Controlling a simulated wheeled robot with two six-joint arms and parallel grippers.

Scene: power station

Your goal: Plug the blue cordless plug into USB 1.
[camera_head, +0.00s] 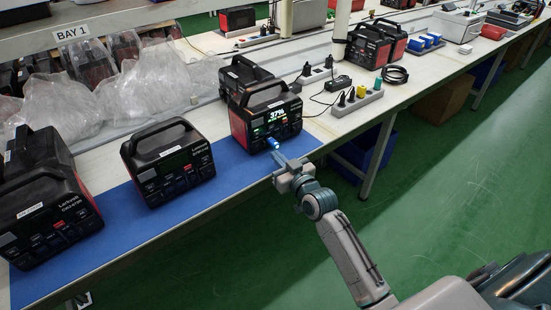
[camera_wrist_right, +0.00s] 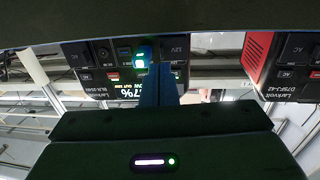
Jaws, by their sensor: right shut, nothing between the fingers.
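The blue cordless plug (camera_head: 273,143) is at the lower front of the power station (camera_head: 265,118) with the lit display. In the right wrist view, the plug (camera_wrist_right: 143,57) is against the panel beside a blue port and glows green. It looks seated, but I cannot tell which port it is in, and the USB 1 label is not readable. My right gripper (camera_head: 282,163) is shut and empty, its fingertips (camera_wrist_right: 156,85) just in front of the plug. I cannot tell if they touch it. The left gripper is not in view.
Another power station (camera_head: 168,160) stands on the blue mat (camera_head: 235,165) to the left, with one more (camera_head: 42,200) at the near left. A grey power strip (camera_head: 357,103) with plugs and cables lies to the right. The mat's front edge is clear.

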